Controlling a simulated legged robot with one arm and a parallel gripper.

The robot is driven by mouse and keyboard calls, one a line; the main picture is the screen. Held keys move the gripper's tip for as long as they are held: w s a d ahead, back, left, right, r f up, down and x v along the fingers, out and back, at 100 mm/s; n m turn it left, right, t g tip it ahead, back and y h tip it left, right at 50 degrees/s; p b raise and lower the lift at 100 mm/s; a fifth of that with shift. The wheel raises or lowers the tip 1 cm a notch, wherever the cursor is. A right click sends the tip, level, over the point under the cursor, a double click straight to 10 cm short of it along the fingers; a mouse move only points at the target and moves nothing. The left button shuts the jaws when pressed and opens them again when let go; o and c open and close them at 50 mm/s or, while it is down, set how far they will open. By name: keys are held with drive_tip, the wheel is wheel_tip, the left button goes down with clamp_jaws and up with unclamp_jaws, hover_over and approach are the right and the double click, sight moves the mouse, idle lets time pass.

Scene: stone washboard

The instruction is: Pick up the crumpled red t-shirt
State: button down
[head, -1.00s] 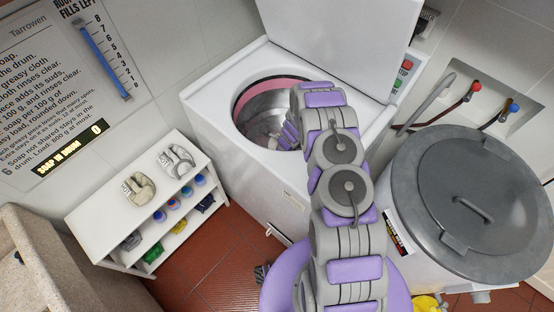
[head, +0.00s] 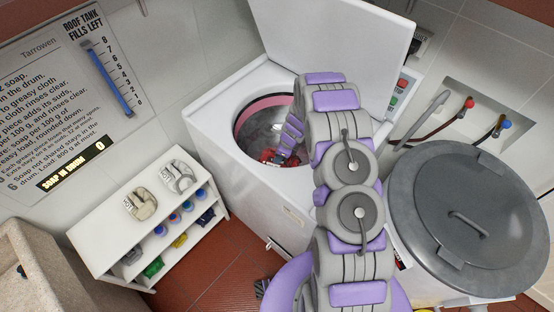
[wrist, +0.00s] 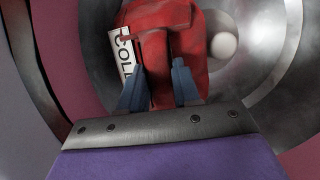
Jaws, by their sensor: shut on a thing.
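The red t-shirt (wrist: 175,40) is a crumpled red bundle inside the drum of the open washing machine (head: 262,122). A small part of the red cloth (head: 268,155) shows in the head view at the drum's lower right, below my gripper. In the wrist view my gripper (wrist: 160,85) is shut on the red t-shirt, with a fold of cloth between its two blue-grey fingers. A white tag (wrist: 124,55) with dark letters, partly hidden, is beside the cloth. In the head view my arm hides part of the drum opening, and the fingertips are hard to make out.
A pale round knob (wrist: 223,46) is on the drum's metal inside. The raised lid (head: 335,45) stands behind the opening. A large grey lidded tank (head: 440,190) is at right. A white shelf (head: 115,235) with two pale lumps on top is at left.

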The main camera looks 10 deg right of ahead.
drive_tip(key=shift+w+d+p, duration=0.75)
drive_tip(key=shift+w+d, duration=4.15)
drive_tip(key=shift+d, duration=1.85)
wheel_tip(320, 180, up, 20)
drive_tip(key=p, duration=2)
drive_tip(key=shift+r, duration=0.25)
